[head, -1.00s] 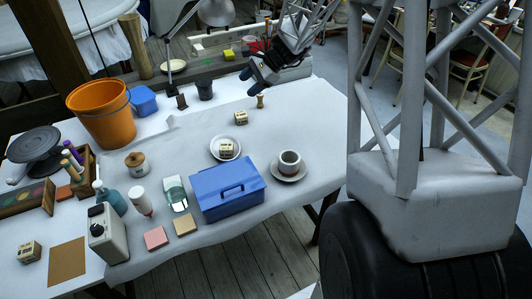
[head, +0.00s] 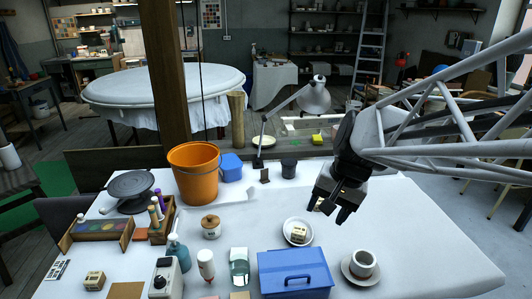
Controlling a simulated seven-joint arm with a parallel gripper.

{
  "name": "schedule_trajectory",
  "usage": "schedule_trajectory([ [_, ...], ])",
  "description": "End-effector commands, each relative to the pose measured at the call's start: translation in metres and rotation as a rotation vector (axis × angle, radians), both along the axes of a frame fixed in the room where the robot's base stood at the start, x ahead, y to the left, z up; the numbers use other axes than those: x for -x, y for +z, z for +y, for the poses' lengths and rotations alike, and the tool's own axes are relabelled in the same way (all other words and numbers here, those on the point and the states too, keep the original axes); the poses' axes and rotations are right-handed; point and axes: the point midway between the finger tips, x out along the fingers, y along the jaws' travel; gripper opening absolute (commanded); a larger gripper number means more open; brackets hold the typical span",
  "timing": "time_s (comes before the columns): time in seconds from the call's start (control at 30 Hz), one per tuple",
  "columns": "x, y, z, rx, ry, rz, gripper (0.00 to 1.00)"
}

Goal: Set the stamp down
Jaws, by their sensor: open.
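My gripper (head: 328,210) is over the right half of the white table, pointing down with its fingers spread open. It is right of and a little beyond the white saucer (head: 288,240) that bears a small cream block (head: 299,234). Another pale block (head: 319,203) shows only partly, right by the left finger; I cannot tell whether they touch. The small wooden knobbed piece that looks like the stamp stood on the table earlier. It does not show now and may be hidden behind my gripper.
A blue toolbox (head: 294,283) and a cup (head: 363,262) on a saucer (head: 347,270) stand in front. The table's right part is clear.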

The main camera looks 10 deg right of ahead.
Motion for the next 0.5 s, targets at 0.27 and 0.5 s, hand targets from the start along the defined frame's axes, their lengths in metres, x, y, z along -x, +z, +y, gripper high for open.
schedule_trajectory([
  [0.27,0.073,0.003,0.009,0.177,0.222,-0.085,0.60],
  [0.5,0.116,-0.001,0.009,0.294,0.366,-0.135,0.60],
])
